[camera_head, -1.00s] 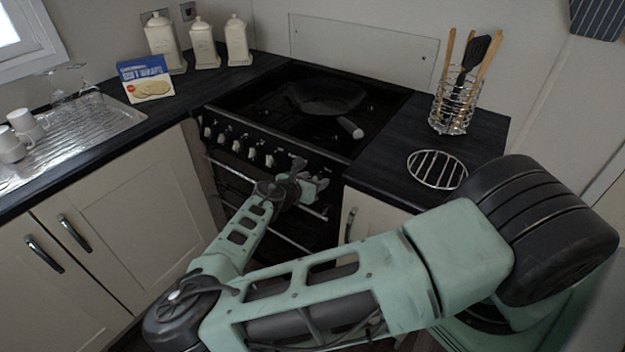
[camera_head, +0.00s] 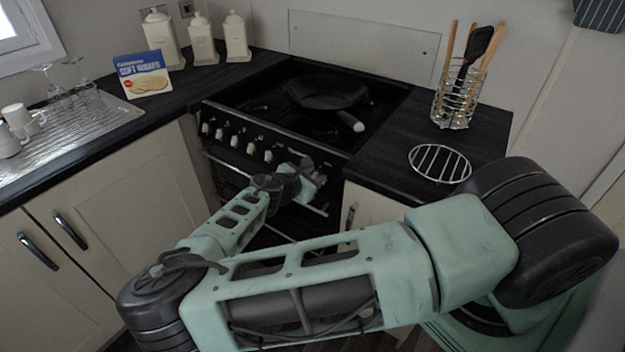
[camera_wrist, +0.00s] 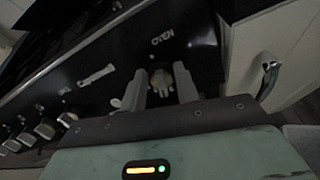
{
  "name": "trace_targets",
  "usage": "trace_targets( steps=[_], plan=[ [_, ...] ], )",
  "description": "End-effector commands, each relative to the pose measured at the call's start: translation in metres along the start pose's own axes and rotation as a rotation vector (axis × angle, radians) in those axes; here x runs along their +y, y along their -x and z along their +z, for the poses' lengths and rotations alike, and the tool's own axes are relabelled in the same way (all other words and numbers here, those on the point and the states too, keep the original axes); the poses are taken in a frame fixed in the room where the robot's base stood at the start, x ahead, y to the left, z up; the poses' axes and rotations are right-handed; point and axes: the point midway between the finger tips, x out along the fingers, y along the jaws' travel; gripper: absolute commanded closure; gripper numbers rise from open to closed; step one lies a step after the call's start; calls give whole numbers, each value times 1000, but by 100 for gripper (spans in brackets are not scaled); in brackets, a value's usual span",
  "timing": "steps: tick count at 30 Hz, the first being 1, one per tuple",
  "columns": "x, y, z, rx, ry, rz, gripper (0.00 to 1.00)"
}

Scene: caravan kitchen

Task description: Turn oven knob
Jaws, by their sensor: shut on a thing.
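The oven knob (camera_wrist: 162,82) is a pale knob under the white OVEN label on the black control panel (camera_wrist: 189,40) in the wrist view. My gripper (camera_wrist: 161,88) has one finger on each side of it and is shut on it. In the head view my gripper (camera_head: 306,166) is at the right end of the front panel of the black cooker (camera_head: 259,128). The arm hides the oven knob there.
Several other knobs (camera_head: 250,149) line the panel to the left. A black pan (camera_head: 326,92) sits on the hob, its handle towards the front right. A wire rack (camera_head: 440,163) and a utensil holder (camera_head: 455,105) stand on the right worktop.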

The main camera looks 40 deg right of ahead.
Motion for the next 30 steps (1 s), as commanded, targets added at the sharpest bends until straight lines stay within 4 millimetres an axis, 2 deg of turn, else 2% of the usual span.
trace_targets(
  steps=[1, 30],
  plan=[
    [-1, -1, -4, 3, -46, -2, 92],
    [-7, -1, -7, 2, -968, -43, 92]
  ],
)
